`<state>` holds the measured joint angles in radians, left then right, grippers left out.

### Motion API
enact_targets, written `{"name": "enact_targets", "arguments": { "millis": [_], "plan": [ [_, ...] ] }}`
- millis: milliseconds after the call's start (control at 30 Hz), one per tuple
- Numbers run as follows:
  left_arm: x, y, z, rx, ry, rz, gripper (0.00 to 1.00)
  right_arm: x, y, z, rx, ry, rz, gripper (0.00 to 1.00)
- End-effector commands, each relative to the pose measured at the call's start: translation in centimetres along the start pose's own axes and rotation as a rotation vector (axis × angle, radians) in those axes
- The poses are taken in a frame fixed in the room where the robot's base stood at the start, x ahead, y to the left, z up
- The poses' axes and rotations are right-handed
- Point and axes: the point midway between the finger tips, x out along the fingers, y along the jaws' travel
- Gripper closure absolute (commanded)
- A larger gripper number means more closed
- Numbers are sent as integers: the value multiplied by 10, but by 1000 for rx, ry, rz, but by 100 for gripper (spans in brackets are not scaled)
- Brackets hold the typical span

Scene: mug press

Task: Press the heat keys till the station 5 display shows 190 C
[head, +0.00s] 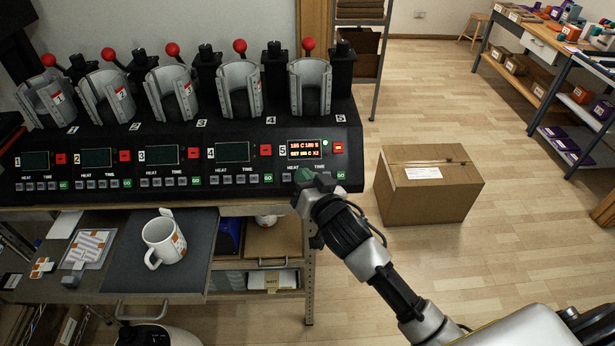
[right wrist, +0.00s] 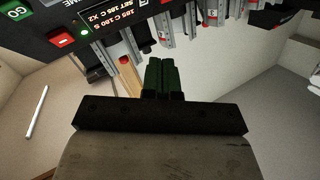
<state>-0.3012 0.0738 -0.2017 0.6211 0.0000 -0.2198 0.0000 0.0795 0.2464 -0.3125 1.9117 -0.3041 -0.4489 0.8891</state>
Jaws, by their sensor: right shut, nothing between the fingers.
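The station 5 display (head: 308,149) is lit at the right end of the black press. In the right wrist view the display (right wrist: 104,15) appears to read 185 C 180 S, with SET 185 C X2 on its other line. The other stations' displays are dark. My right gripper (head: 304,178) is shut and empty, with green fingertips, at the station 5 key row below the HEAT label. It hides most of the heat keys, and I cannot tell whether it touches one. In the right wrist view the shut fingers (right wrist: 165,76) show with nothing between them. My left gripper is not in view.
The station 5 GO key (head: 341,175) and red switch (head: 339,147) lie close to the right gripper. A white mug (head: 163,241) stands on a dark mat (head: 197,275) below the press. A cardboard box (head: 425,185) sits on the floor to the right.

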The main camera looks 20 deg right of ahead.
Motion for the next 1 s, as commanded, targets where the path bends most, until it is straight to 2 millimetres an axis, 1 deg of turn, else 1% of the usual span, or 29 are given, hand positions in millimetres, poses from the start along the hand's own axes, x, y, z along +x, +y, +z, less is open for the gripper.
{"name": "enact_targets", "arguments": {
  "millis": [100, 267, 500, 700, 800, 1000],
  "plan": [
    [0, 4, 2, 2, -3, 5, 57, 0, 0, 0, 0, 1, 0, 100],
    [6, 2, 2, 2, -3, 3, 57, 4, 3, 4, -1, 1, 0, 100],
    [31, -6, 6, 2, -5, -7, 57, 24, 19, 22, -2, 2, 1, 100],
    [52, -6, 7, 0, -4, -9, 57, 43, 33, 36, -2, 2, 1, 100],
    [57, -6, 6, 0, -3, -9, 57, 51, 38, 40, 1, 1, 1, 100],
    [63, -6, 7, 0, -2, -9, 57, 60, 44, 44, 0, 2, 1, 100]
  ]
}}
